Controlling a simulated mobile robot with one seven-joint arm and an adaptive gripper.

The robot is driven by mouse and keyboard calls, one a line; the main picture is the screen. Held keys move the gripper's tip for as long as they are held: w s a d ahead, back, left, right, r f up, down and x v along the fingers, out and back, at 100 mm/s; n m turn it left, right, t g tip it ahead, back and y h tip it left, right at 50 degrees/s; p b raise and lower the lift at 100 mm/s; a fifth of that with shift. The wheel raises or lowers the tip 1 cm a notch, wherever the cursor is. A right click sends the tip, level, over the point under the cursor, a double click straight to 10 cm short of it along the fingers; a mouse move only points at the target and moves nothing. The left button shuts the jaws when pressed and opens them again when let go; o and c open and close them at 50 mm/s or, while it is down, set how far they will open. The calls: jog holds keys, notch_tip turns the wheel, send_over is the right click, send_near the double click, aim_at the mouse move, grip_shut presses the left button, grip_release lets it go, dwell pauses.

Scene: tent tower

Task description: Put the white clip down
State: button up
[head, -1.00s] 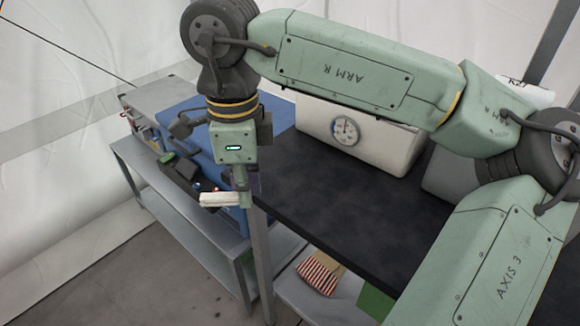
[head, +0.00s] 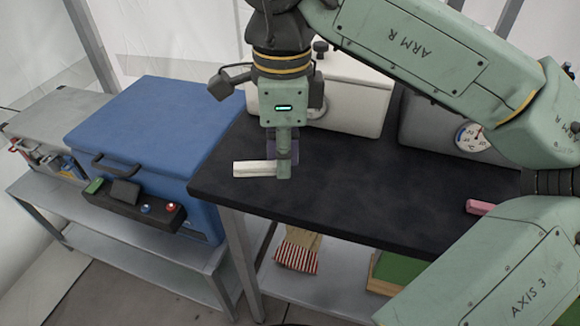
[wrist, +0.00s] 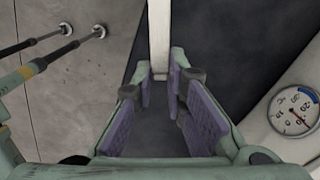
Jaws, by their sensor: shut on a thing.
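The white clip (head: 254,168) is a pale, straight bar held level in my gripper (head: 283,170), sticking out to the left in the head view. In the wrist view the clip (wrist: 159,45) runs up from between the two purple-padded fingertips of my gripper (wrist: 160,78), which are shut on its near end. In the head view the clip and gripper appear over the left part of the black tabletop (head: 330,205). The clip looks clear of the top, but its exact height is hard to tell.
A blue cooler (head: 140,130) with a control box stands left of the table. White (head: 350,95) and grey (head: 420,125) boxes with dials stand at the back. A pink object (head: 479,207) lies at the right. A striped bag (head: 298,250) is on the shelf below. The middle tabletop is clear.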

jog(key=d, duration=0.3)
jog(key=s+d+m, duration=0.1)
jog(key=d, duration=0.1)
jog(key=s+d+m+b, duration=0.1)
jog(key=d, duration=0.2)
jog(key=shift+s+d+f, duration=0.25)
jog(key=shift+d, duration=0.1)
jog(key=s+d, duration=0.1)
jog(key=d, duration=0.1)
jog(key=s+d+m, duration=0.1)
jog(key=s+d, duration=0.1)
jog(key=d, duration=0.1)
jog(key=s+d+m+b, duration=0.1)
jog(key=s+d, duration=0.1)
jog(key=shift+s+d, duration=0.1)
jog(key=shift+d, duration=0.2)
jog(key=p, duration=0.4)
send_over(327, 172)
jog(key=shift+f, duration=0.65)
notch_tip(327, 172, down, 4)
jog(key=shift+d+r, duration=0.1)
jog(key=shift+r, duration=0.15)
jog(key=shift+f, duration=0.1)
jog(key=shift+f, duration=0.15)
jog(key=o, duration=0.8)
